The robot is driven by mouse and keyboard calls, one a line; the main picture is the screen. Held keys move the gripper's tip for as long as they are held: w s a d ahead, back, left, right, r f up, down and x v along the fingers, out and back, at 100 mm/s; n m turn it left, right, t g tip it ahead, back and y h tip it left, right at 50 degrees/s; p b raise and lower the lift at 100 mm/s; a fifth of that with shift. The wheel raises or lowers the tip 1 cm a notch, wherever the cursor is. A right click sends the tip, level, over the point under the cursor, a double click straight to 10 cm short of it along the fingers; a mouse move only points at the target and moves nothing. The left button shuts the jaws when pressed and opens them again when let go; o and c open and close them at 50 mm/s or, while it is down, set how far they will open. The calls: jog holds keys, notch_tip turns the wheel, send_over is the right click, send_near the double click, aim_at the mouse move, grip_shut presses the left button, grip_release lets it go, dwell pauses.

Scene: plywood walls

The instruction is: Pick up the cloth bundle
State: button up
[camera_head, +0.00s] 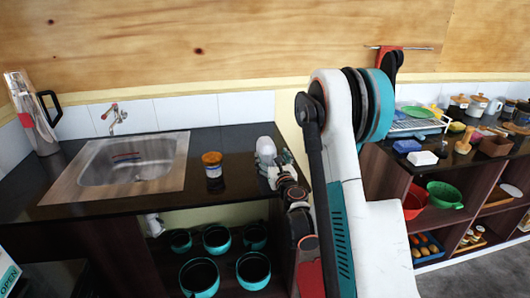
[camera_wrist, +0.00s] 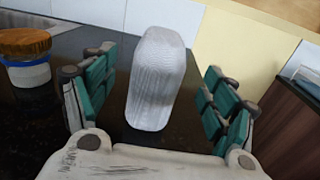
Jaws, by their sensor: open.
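The cloth bundle (camera_wrist: 155,82) is a pale grey, ribbed, rounded block standing on the black counter in the wrist view. It also shows in the head view (camera_head: 266,149), near the counter's right end, partly hidden by my gripper (camera_head: 280,172). In the wrist view my gripper (camera_wrist: 158,95) is open, with one green-padded finger on each side of the bundle. Gaps show between the bundle and both fingers. The bundle's lower end is near the palm.
A jar with an orange-brown lid (camera_head: 212,165) stands left of the bundle, also in the wrist view (camera_wrist: 27,58). A sink (camera_head: 130,165) and a steel jug (camera_head: 35,115) are farther left. Teal pots (camera_head: 217,240) sit below. A shelf unit (camera_head: 480,205) stands right.

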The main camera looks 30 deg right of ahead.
jog(key=x, duration=0.2)
jog(key=b+x, duration=0.1)
jog(key=x, duration=0.1)
jog(key=f+b+x, duration=0.1)
jog(key=x, duration=0.1)
jog(key=shift+w, duration=0.25)
jog(key=shift+w+d+r, duration=0.1)
jog(key=shift+w+r, duration=0.1)
jog(key=shift+w, duration=0.35)
jog(key=c, duration=1.2)
